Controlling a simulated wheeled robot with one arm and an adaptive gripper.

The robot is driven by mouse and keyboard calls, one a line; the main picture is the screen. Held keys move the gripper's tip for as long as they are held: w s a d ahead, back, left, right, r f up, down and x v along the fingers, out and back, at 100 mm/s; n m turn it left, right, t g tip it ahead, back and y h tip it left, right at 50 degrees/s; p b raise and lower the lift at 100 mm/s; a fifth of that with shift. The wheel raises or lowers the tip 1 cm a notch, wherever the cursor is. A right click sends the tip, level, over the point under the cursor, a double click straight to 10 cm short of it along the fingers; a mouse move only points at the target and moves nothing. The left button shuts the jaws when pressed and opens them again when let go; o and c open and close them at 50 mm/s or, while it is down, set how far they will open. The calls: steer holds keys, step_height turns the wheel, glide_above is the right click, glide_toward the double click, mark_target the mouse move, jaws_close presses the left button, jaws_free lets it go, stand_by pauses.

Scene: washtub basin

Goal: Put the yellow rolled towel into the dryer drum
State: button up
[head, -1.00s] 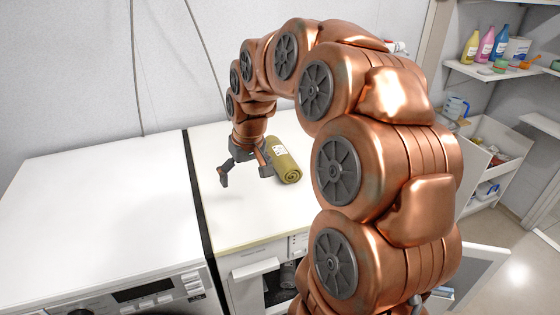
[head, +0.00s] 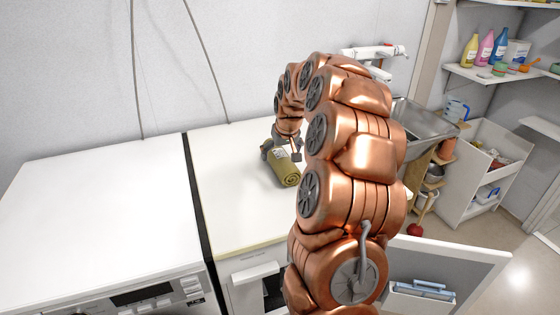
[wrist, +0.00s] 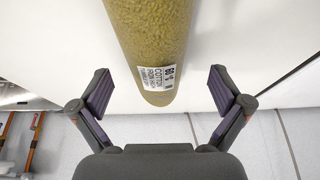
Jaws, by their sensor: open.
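The yellow rolled towel (head: 286,172) lies on the white top of the right-hand machine (head: 232,205). In the wrist view the towel (wrist: 150,40) shows a white printed label and points its near end in between my fingers. My gripper (head: 281,154) is open at the towel's far end in the head view. In the wrist view its two fingers (wrist: 161,88) stand apart on either side of the towel, with gaps on both sides. The machine's front opening (head: 272,284) is partly visible as a dark area; my arm hides much of that front.
A white machine with a control panel (head: 150,292) stands at the left. An open door panel (head: 480,268) sticks out at the lower right. Shelves with bottles (head: 487,48) and a metal basin (head: 425,122) are at the right. Most of the machine tops is clear.

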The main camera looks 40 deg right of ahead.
mark_target(289, 174)
steer(key=shift+s+p+x, duration=0.2)
steer(key=shift+p+x, duration=0.55)
steer(key=shift+x, duration=1.65)
steer(key=shift+f, duration=0.1)
steer(key=c, duration=1.3)
steer(key=shift+w+d+r+b, duration=0.1)
steer(key=shift+r+b, duration=0.6)
steer(key=shift+r, duration=1.05)
steer(key=s+a+b, duration=0.1)
steer(key=s+a, duration=0.1)
steer(key=s, duration=0.2)
steer(key=s+a+r+b, duration=0.1)
steer(key=s+a, duration=0.2)
steer(key=s, duration=0.2)
steer(key=s+a+b, duration=0.1)
steer(key=s+a, duration=0.2)
steer(key=s, duration=0.2)
steer(key=shift+a+r, duration=0.15)
steer(key=shift+r, duration=0.1)
steer(key=shift+w, duration=0.1)
